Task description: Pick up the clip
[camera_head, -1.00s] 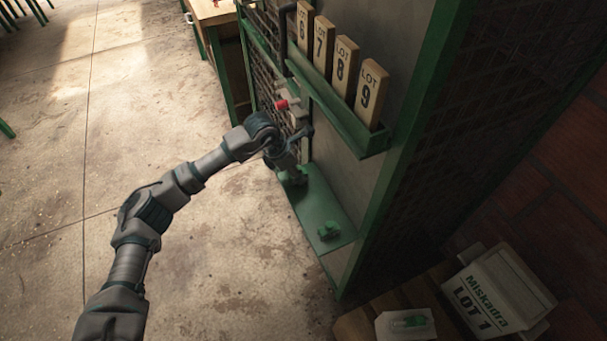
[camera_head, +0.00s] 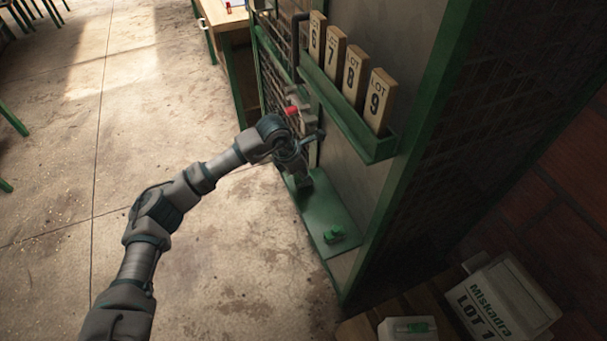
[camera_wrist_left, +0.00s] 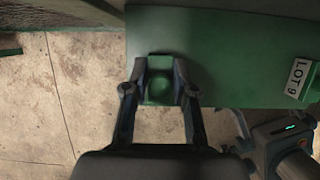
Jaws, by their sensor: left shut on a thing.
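My left gripper (camera_head: 302,182) reaches down to the narrow green shelf at the foot of the panel. In the left wrist view, its two fingers (camera_wrist_left: 162,88) are shut on a green clip (camera_wrist_left: 159,87), one finger on each side. The clip is close over the green shelf surface; whether it still touches it cannot be told. In the head view the gripper hides this clip. A second small green clip-like piece (camera_head: 334,236) lies on the shelf nearer to me. My right gripper is not seen in the head view.
The green shelf (camera_head: 318,212) juts from the panel. Above it, a green rack (camera_head: 345,118) holds several wooden LOT tags, close right of my arm. A white LOT 1 box (camera_head: 500,300) and a pale block (camera_head: 407,330) stand at lower right. Open floor lies left.

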